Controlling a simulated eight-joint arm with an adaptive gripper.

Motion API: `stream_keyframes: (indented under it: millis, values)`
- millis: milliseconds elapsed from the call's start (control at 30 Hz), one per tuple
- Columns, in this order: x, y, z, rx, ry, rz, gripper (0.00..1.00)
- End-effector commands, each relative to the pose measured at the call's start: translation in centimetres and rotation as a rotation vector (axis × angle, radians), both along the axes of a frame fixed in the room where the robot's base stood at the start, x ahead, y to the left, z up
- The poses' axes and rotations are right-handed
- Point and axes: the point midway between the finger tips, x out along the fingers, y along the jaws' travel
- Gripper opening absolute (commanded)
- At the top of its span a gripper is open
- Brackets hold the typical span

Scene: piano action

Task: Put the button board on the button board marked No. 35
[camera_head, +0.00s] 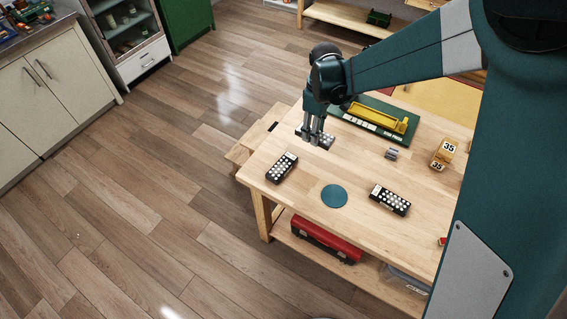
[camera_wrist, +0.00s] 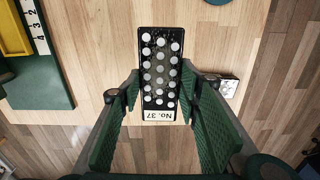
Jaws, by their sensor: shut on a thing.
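My gripper (camera_head: 316,137) is above the left part of the wooden table, pointing down. In the wrist view its two green fingers (camera_wrist: 162,88) close on the long sides of a black button board (camera_wrist: 161,60) with white round buttons and a label reading No. 37. This held board also shows in the head view (camera_head: 326,141), partly hidden by the fingers. Two similar black boards lie on the table: one near the left corner (camera_head: 282,167), one at the front right (camera_head: 390,199). Their labels are not readable. A small part of another board (camera_wrist: 229,87) shows beside the right finger.
A teal disc (camera_head: 334,196) lies between the two table boards. A red box (camera_head: 325,241) is on the lower shelf.

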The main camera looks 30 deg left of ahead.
Motion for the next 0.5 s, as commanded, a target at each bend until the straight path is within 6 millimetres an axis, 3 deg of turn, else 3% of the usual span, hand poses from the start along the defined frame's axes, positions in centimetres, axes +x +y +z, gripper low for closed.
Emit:
stream_keyframes:
  millis: [300,500]
  values:
    - [-7.3,4.6,1.3,0.000,0.000,0.030,0.18]
    - [-10.4,6.2,1.7,0.000,0.000,0.040,0.18]
